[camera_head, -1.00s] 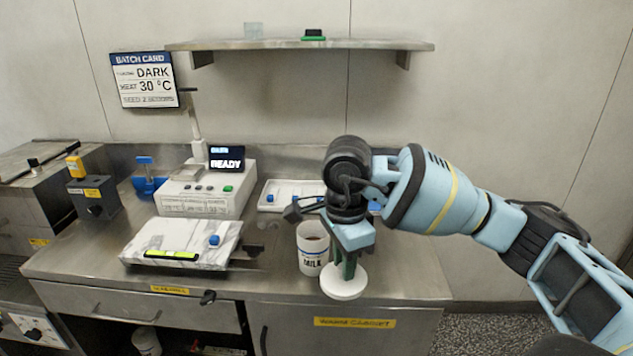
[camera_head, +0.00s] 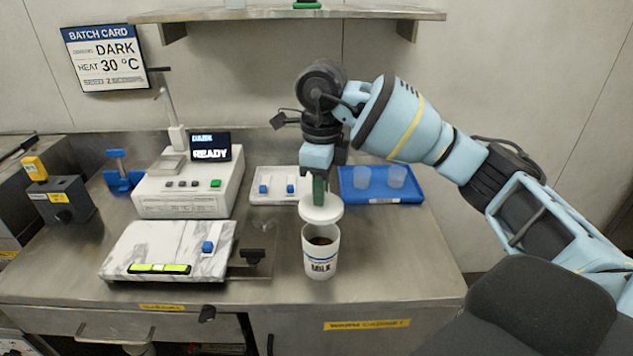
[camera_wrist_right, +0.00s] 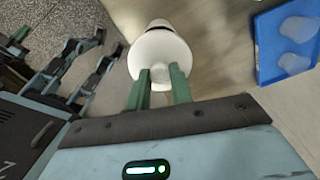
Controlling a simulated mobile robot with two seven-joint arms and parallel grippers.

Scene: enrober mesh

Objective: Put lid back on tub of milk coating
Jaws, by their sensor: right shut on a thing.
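The milk tub (camera_head: 321,262) is a white cup with a dark label, standing upright and uncovered on the steel counter, with brown contents visible inside. My right gripper (camera_head: 319,197) is shut on the white round lid (camera_head: 321,213) by its top. The lid is held roughly level just above the tub's mouth and looks apart from the rim. In the right wrist view the green fingers (camera_wrist_right: 158,88) pinch the lid's knob, and the lid (camera_wrist_right: 160,50) hides most of the tub beneath it. My left gripper is out of view.
A blue tray (camera_head: 408,192) with two clear cups stands behind right. A white tray (camera_head: 262,198) with blue-handled items is behind the tub. A marble slab (camera_head: 170,249) and the white machine (camera_head: 188,187) reading READY are on the left. Counter right of the tub is clear.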

